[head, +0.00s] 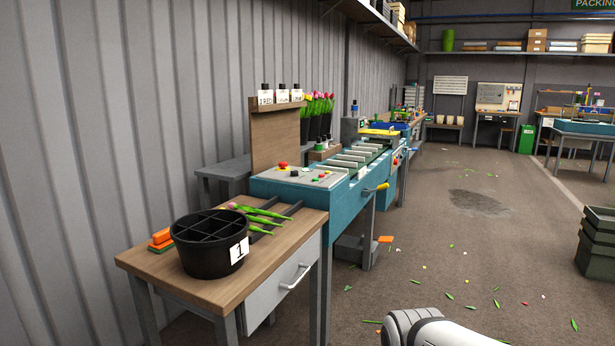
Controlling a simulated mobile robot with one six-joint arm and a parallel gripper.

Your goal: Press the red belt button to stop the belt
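A teal belt machine (262,195) stands against the corrugated wall, left of centre. Its light grey control panel (305,180) faces up at the near end. A red button (283,164) stands up at the panel's back edge. Smaller red, green and yellow spots sit to its right, too small to tell apart. Another red spot (396,161) shows on the machine's far front side. Rollers or slats of the belt (352,160) run away behind the panel. My gripper is out of view; only a white link of my arm shows at the bottom edge.
A wooden table (210,290) stands before the machine, with a black divided bucket (205,250) labelled 1 and green tulip stems (262,214). A yellow handle (376,188) sticks out from the machine's side. Dark crates (597,243) stand at right. The floor between is open.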

